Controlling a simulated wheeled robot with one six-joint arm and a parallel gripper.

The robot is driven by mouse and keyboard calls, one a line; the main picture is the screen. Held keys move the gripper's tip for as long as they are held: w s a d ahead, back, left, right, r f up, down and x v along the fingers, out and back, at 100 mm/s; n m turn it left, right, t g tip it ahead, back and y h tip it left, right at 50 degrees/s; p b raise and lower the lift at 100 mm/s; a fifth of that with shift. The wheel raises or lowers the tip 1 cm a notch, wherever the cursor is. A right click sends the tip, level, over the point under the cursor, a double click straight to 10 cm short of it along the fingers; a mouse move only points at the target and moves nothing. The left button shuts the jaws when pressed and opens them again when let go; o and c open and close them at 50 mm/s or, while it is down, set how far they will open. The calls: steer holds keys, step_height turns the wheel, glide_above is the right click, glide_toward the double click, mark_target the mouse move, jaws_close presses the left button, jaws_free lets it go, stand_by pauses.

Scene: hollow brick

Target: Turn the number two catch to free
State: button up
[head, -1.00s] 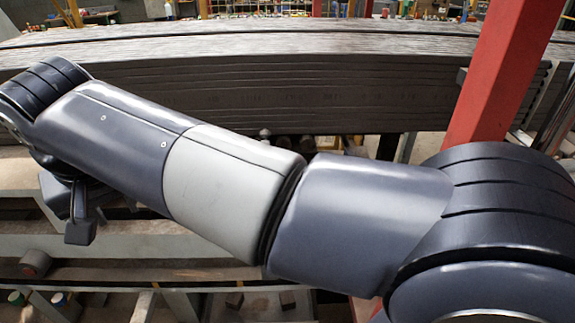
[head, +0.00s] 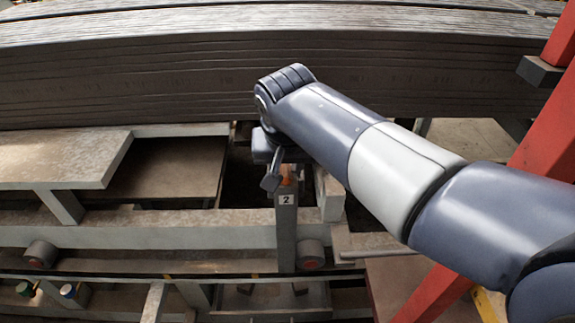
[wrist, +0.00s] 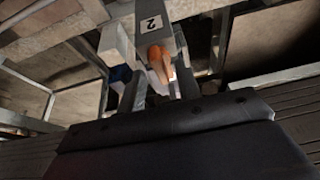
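The number two catch is a small orange lever (wrist: 160,62) at the top of a grey post (head: 286,235). The post carries a white label (head: 286,199) with a black 2, which also shows in the wrist view (wrist: 151,24). In the head view only a bit of the orange catch (head: 288,177) shows beside my gripper (head: 272,180). In the wrist view my gripper's dark fingers (wrist: 160,88) stand apart, with the lower end of the catch between or just beyond them. I cannot tell whether they touch it.
A red slanted column (head: 545,150) stands at the right. A stack of long dark boards (head: 200,75) spans the back above my gripper. Grey rails (head: 150,235) run left of the post, with a dark roller (head: 311,255) just right of it.

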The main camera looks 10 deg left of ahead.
steer(key=shift+w+f, duration=0.2)
steer(key=shift+f, duration=0.3)
jaws_close()
